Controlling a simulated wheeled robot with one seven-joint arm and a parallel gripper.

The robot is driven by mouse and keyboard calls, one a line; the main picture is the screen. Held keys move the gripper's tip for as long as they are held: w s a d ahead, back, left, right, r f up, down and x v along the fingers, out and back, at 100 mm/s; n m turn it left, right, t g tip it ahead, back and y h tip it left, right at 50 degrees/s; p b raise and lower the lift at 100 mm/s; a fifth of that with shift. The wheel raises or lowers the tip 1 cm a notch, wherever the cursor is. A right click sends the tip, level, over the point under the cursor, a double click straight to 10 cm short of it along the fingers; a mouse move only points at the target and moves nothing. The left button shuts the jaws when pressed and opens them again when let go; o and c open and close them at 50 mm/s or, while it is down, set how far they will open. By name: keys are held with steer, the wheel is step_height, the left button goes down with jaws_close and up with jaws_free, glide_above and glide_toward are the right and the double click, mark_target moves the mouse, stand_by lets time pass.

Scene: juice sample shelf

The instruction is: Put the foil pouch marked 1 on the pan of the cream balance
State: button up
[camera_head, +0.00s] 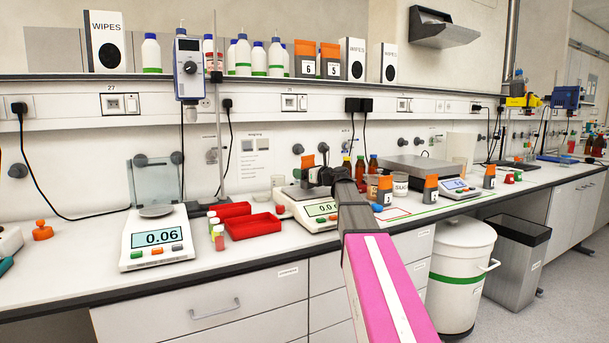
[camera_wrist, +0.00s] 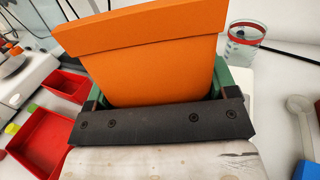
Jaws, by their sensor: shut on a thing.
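My gripper (camera_head: 318,176) is shut on an orange-topped foil pouch (camera_head: 307,160), held upright over the middle balance. In the wrist view the pouch (camera_wrist: 150,55) fills the space between the jaws (camera_wrist: 160,115); no number on it shows. The cream-looking balance (camera_head: 323,209) stands on the bench under my gripper, its display partly hidden and starting "0.0". My gripper and arm cover much of its pan, and I cannot tell whether the pouch touches it.
Red trays (camera_head: 253,226) and small vials (camera_head: 218,238) lie left of the middle balance. Pouches marked 3 (camera_head: 384,190) and 2 (camera_head: 430,188) stand to its right, near jars (camera_head: 400,186). A glass beaker (camera_wrist: 243,42) is beside the held pouch in the wrist view.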

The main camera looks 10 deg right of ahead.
steer(key=shift+f, duration=0.3)
steer(key=shift+f, duration=0.15)
steer(key=o, duration=1)
steer(key=shift+s, duration=0.15)
steer(key=v, duration=1.1)
steer(key=shift+s+d, duration=0.25)
steer(key=shift+d, duration=0.1)
